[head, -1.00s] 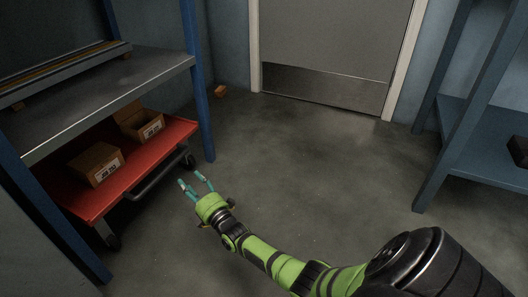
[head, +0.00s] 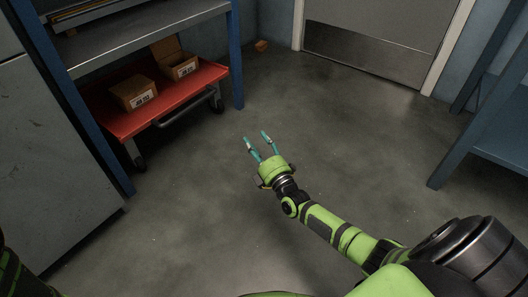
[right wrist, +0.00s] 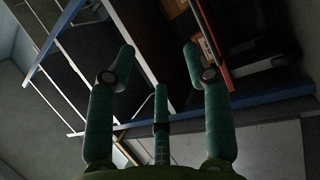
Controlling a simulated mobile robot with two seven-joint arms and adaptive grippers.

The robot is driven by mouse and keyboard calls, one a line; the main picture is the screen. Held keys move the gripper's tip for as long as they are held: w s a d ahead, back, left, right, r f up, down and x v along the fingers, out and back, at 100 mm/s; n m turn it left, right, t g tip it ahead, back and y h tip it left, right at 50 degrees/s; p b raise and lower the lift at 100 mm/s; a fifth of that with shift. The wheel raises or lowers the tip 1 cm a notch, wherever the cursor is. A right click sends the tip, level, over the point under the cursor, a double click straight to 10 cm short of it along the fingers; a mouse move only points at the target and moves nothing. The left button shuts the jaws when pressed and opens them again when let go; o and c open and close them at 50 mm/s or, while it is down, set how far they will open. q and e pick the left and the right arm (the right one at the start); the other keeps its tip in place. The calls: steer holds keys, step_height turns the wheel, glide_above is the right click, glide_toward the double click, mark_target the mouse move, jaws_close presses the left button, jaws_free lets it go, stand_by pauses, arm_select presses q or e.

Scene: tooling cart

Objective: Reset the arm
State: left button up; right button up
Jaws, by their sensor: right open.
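My right arm, green and black, reaches in from the lower right of the head view. Its gripper (head: 257,143) has teal fingers spread apart, with nothing between them, above the bare floor. In the right wrist view the fingers (right wrist: 160,55) are also apart and empty. The red cart (head: 190,100) stands beyond the gripper to the left, clear of it. My left gripper is not in view; only a dark green-striped piece shows at the lower left edge.
Two cardboard boxes, one closed (head: 133,92) and one open (head: 180,66), sit on the cart under a grey shelf (head: 150,34) with blue posts. A grey cabinet (head: 50,160) stands left. A blue shelf (head: 500,142) stands right. The middle floor (head: 350,130) is clear.

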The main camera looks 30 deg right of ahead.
steer(key=shift+s+d, duration=0.15)
steer(key=shift+s, duration=0.35)
